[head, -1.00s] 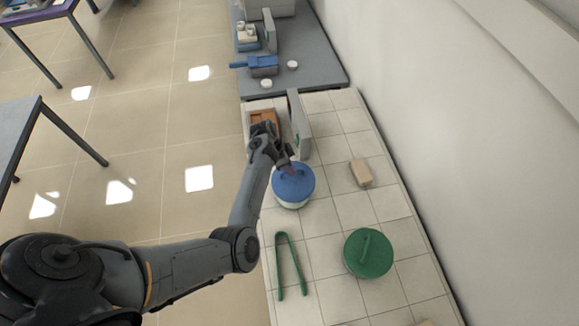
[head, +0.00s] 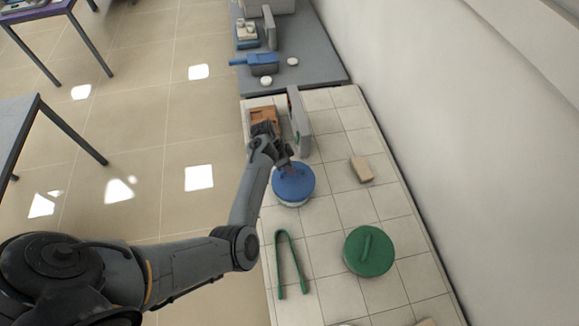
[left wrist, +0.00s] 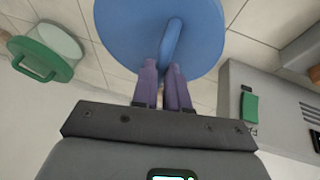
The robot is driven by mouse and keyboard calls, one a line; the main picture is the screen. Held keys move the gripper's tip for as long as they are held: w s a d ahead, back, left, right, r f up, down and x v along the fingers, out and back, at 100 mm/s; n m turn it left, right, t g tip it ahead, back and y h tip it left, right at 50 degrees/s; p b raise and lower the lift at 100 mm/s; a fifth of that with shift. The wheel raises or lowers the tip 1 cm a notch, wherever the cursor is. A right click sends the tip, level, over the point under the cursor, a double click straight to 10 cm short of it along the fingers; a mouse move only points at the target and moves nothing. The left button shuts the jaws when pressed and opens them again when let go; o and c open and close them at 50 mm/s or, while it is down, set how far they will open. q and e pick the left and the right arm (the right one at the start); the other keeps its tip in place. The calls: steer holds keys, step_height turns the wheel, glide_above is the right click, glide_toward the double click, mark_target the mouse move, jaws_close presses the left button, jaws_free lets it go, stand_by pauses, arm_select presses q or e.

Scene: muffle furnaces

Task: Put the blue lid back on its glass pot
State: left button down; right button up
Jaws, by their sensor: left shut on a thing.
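The round blue lid (head: 294,187) is over its glass pot (head: 292,205), whose pale rim shows as a thin band below the lid's near edge. I cannot tell if the lid is fully seated. My left gripper (head: 289,164) is at the lid's far side, shut on its bar handle. In the left wrist view, the gripper's fingers (left wrist: 166,80) close on the handle (left wrist: 172,40) of the blue lid (left wrist: 125,30), which hides the pot. My right gripper is not in view.
A pot with a green lid (head: 370,251) and green tongs (head: 290,265) are nearer on the tiled bench. A tan block (head: 361,169) lies to the right. A furnace (head: 264,115) with an upright grey door (head: 300,125) is just beyond. Bare tiles lie between these things.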

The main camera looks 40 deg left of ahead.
arm_select(q)
steer(key=c, duration=1.1)
jaws_free()
steer(key=shift+o, duration=0.2)
steer(key=shift+r, duration=0.1)
